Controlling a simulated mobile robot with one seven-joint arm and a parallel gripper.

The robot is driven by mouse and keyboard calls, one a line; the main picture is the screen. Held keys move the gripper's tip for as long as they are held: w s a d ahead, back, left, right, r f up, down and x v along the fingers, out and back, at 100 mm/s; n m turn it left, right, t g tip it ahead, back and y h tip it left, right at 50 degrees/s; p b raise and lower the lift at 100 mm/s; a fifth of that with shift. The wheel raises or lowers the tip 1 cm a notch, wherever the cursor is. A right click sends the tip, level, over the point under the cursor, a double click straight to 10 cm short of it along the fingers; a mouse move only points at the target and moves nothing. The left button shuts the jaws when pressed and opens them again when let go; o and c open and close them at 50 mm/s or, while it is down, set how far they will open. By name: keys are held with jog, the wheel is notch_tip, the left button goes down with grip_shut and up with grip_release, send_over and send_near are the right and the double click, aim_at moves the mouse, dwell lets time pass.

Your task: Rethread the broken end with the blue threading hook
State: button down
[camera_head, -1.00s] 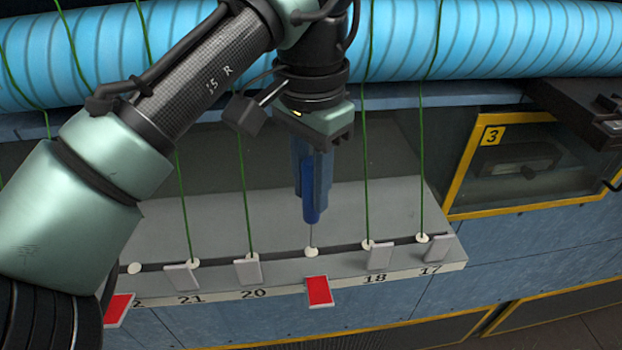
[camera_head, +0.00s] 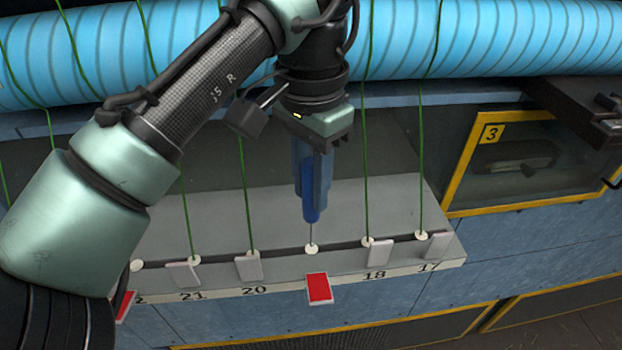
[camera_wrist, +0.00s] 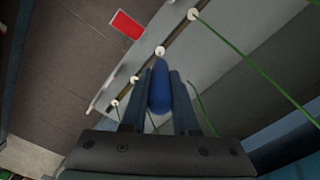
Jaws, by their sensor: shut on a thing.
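My gripper (camera_head: 313,180) points down and is shut on the blue threading hook (camera_head: 310,205). The hook's blue handle (camera_wrist: 160,88) shows between the two fingers in the wrist view. Its thin metal shaft runs down to a white eyelet (camera_head: 311,249) above the red flag (camera_head: 318,288), between numbers 20 and 18. Whether the tip is inside the eyelet or just at it, I cannot tell. No green thread shows at this eyelet. A loose thread end is not visible.
Green threads (camera_head: 366,150) run down to neighbouring eyelets on both sides, close to my gripper. Grey flags (camera_head: 248,266) hang there. Another red flag (camera_head: 124,305) is partly hidden by my arm. A blue ribbed tube (camera_head: 500,38) runs behind. A yellow-framed box marked 3 (camera_head: 512,160) is at right.

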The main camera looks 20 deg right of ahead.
jog(key=shift+f+b, duration=0.5)
jog(key=shift+f, duration=1)
